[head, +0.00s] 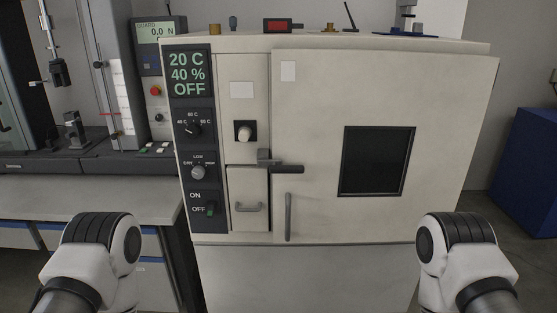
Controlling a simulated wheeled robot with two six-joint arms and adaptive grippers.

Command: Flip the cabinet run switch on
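The cabinet (300,110) is a large cream box in the middle of the head view. A dark control panel (202,220) runs down its left front edge. The display (187,74) at the panel's top reads 20 C, 40 %, OFF. The cabinet door with its dark window looks shut. My two arms show at the lower left and lower right, apart from the cabinet. Neither gripper is in the picture.
Two knobs (194,130) (198,172) sit above the switch. A black latch handle (286,168) and a vertical door handle (288,216) stick out from the front. A test machine stands on the left bench (90,190). A blue box (528,165) is at the right.

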